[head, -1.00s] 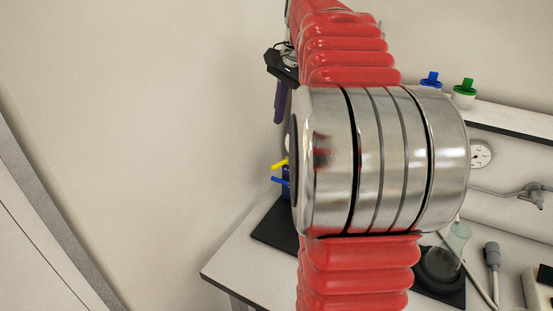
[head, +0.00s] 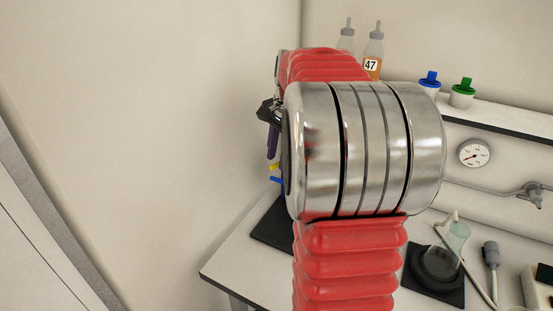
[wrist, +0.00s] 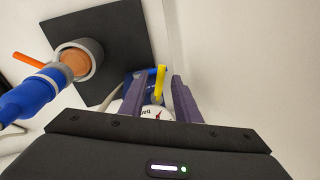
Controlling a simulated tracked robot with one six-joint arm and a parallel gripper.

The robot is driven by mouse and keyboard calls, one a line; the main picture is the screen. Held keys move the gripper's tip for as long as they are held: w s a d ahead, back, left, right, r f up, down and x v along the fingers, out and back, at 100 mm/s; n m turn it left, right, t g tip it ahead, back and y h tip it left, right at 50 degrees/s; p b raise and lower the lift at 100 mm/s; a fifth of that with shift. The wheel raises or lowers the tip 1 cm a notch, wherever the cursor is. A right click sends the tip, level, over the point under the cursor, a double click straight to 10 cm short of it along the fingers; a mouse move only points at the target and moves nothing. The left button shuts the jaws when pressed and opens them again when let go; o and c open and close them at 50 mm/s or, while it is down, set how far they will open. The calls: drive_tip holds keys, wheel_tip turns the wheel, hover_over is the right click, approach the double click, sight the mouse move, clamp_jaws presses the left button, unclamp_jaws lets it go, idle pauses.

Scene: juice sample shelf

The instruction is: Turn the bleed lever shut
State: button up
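My gripper (wrist: 157,88) has two purple fingers, parted with a gap between them, in the wrist view. A yellow lever (wrist: 160,80) on a blue fitting (wrist: 144,78) shows beyond the tips, within the gap; no contact is visible. An orange lever (wrist: 28,60) sits by a large blue cylinder at the left.
A grey cup (wrist: 92,60) stands on a black plate (wrist: 120,30). In the head view, a shelf (head: 500,125) holds bottles and capped jars. A gauge (head: 474,154) is on the wall at right; the wall is close at left.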

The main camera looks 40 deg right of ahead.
drive_tip(key=shift+w+f, duration=0.15)
drive_tip(key=shift+f, duration=0.4)
drive_tip(key=shift+c, duration=0.5)
clamp_jaws()
drive_tip(key=shift+a, duration=0.25)
drive_tip(key=shift+d, duration=0.3)
